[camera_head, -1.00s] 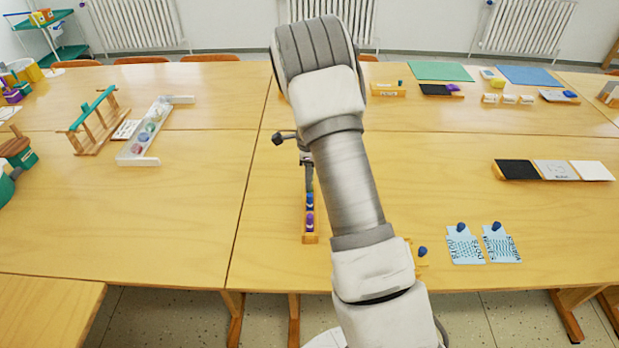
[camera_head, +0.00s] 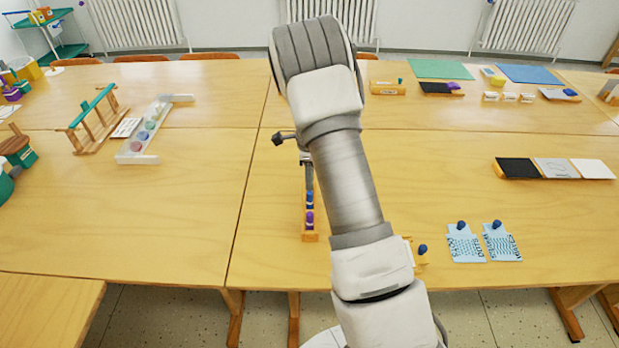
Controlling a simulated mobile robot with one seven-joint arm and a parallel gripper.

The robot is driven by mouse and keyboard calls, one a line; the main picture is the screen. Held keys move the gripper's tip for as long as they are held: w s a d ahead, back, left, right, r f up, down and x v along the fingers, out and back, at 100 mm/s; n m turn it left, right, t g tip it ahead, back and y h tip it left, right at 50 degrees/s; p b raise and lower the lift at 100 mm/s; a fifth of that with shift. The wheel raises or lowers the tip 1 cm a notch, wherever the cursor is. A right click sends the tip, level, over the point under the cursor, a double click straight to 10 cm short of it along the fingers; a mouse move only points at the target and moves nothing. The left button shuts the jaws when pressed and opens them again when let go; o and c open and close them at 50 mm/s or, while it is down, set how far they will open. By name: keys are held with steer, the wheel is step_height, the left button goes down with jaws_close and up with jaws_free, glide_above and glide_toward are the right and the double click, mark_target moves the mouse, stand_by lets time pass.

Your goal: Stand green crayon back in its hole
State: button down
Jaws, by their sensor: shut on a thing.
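A narrow wooden crayon holder (camera_head: 310,238) lies on the table near the middle, partly behind my arm. A blue crayon (camera_head: 310,197) and a purple crayon (camera_head: 310,218) stand in its near part. My gripper (camera_head: 308,178) is small in view at the far end of the holder, pointing down, partly covered by my arm. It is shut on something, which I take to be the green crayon. I cannot make out the green crayon itself or its hole; the far end of the holder is hidden by the gripper.
My arm covers the table's middle. Two blue patterned cards (camera_head: 466,248) with dark blue knobs lie at right. A black, grey and white panel strip (camera_head: 555,169) lies farther right. A clear tray (camera_head: 139,158) and a wooden rack (camera_head: 97,120) stand at left.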

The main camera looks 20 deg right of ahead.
steer(key=c, duration=0.7)
jaws_free()
steer(key=shift+o, duration=1.1)
steer(key=shift+r, duration=0.1)
steer(key=shift+r+p, duration=2.2)
steer(key=shift+r, duration=0.75)
